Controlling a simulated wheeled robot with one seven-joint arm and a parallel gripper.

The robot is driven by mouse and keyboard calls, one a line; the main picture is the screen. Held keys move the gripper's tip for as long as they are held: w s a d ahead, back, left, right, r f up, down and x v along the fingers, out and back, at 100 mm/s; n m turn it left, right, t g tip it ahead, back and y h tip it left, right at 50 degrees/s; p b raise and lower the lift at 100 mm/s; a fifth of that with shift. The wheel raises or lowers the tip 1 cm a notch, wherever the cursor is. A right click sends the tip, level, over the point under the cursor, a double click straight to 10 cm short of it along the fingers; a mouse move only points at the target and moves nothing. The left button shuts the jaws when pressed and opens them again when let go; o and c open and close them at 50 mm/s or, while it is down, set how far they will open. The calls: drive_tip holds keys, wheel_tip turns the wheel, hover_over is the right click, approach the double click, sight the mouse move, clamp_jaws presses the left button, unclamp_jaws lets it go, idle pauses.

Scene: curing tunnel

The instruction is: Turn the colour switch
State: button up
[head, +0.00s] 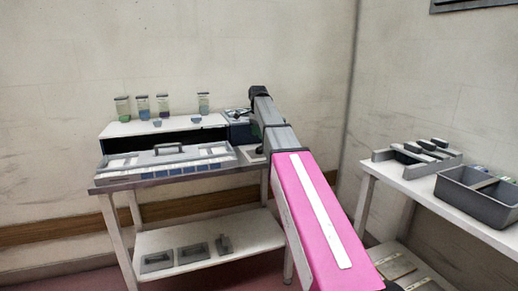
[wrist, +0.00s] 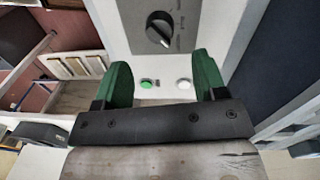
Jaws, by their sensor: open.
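The colour switch (wrist: 158,29) appears to be the round black knob with a white pointer line on a grey panel (wrist: 186,12) in the wrist view. Small lettering around it is too small to read. My gripper (wrist: 161,60) has green fingers spread wide and empty. The knob lies beyond the fingertips, roughly centred between them, and neither finger touches it. In the head view my pink and grey arm reaches to the right end of the bench, hiding the gripper and the knob.
A green button (wrist: 147,83) and a white button (wrist: 184,83) sit between the fingers in the wrist view. In the head view, the bench (head: 175,180) holds a long tunnel unit (head: 150,128) with several jars on top. A side table (head: 400,180) with a grey bin (head: 475,208) stands right.

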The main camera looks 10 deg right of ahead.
sight(259, 147)
drive_tip(key=f, duration=0.7)
drive_tip(key=shift+s+f, duration=0.15)
drive_tip(key=shift+s, duration=0.05)
drive_tip(key=c, duration=0.9)
